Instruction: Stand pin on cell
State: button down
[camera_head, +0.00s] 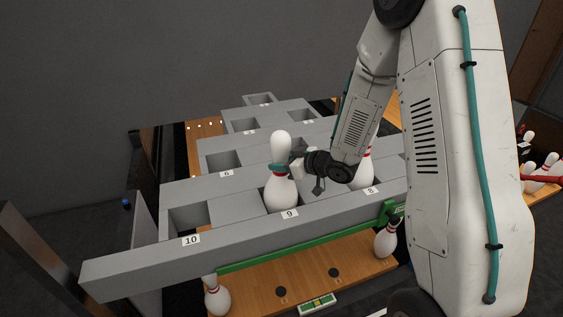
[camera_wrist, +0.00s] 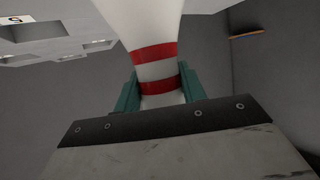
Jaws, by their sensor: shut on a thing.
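A white bowling pin (camera_head: 281,190) with a red neck band stands upright in the cell labelled 9 (camera_head: 289,214) of the grey stepped rack. Its base is hidden by the cell's front wall, so I cannot tell whether it touches the floor of the cell. My gripper (camera_head: 282,166) comes in from the right and is shut on the pin's neck. In the wrist view the green fingers of my gripper (camera_wrist: 158,92) lie on both sides of the red-banded neck of the pin (camera_wrist: 155,55).
Another pin (camera_head: 363,174) stands at cell 8, partly behind my arm. Cell 10 (camera_head: 188,220) on the left and cell 6 (camera_head: 225,160) look empty. Pins (camera_head: 216,297) and (camera_head: 386,241) stand at the wooden deck below. More pins (camera_head: 543,170) are at the right.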

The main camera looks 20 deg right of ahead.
jog(key=c, duration=0.7)
grip_release()
jog(key=shift+c, duration=0.2)
jog(key=v, duration=0.8)
jog(key=s+d+f+m+g+h, duration=0.2)
jog(key=s+d+f+g+h, duration=0.1)
jog(key=d+f+h, duration=0.4)
jog(key=s+d+r+m+g+h, duration=0.3)
jog(key=s+d+r+g, duration=0.15)
jog(key=s+r, duration=0.2)
jog(key=s+a+r+m+g+y, duration=0.1)
jog(key=s+a+r, duration=0.5)
jog(key=s+r, duration=0.3)
jog(key=s+a+r+m+g+y, duration=0.1)
jog(key=s+a+r, duration=0.6)
jog(key=s, duration=0.6)
notch_tip(320, 180, up, 3)
jog(key=shift+s+f, duration=0.15)
jog(key=shift+f, duration=0.05)
